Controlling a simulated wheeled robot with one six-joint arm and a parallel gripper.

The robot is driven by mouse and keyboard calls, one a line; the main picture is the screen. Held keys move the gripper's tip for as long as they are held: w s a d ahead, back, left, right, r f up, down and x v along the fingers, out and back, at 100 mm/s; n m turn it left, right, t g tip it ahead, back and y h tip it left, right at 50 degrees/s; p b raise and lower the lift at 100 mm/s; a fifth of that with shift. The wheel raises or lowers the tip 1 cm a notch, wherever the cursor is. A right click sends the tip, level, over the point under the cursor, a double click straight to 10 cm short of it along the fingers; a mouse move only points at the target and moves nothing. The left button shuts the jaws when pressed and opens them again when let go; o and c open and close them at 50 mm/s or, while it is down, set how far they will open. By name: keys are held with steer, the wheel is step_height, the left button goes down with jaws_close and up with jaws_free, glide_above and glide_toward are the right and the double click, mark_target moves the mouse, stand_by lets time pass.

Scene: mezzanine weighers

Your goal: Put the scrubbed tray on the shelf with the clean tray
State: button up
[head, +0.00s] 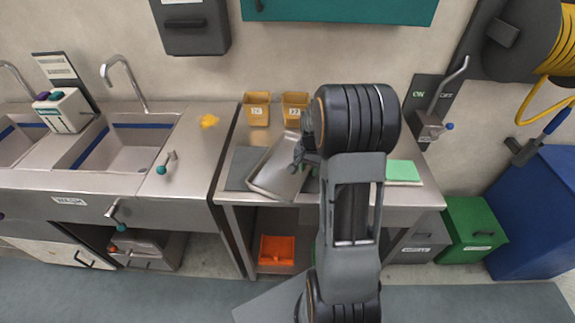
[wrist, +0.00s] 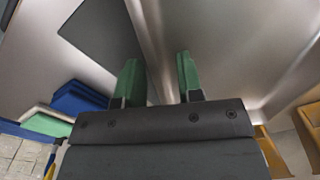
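A shallow bare-metal tray (head: 274,172) lies at an angle on the steel bench, partly over a dark grey mat (head: 238,168). I cannot tell whether it rests flat or is slightly raised. My gripper (head: 299,163) is at the tray's right side. In the wrist view the green fingertips of my gripper (wrist: 160,75) stand apart, with the raised edge of the tray (wrist: 157,55) running between them. A gap shows between the fingers. My arm hides part of the bench behind it. I cannot make out a clean tray or its shelf for certain.
Two yellow bins (head: 257,108) stand at the back of the bench. A green pad (head: 403,172) lies right of my arm. An orange bin (head: 277,251) sits below the bench. Sinks (head: 125,142) are at left; green (head: 470,228) and blue (head: 540,215) bins at right.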

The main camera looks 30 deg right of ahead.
jaws_close()
stand_by(0.3)
steer(key=shift+w, duration=0.1)
stand_by(1.1)
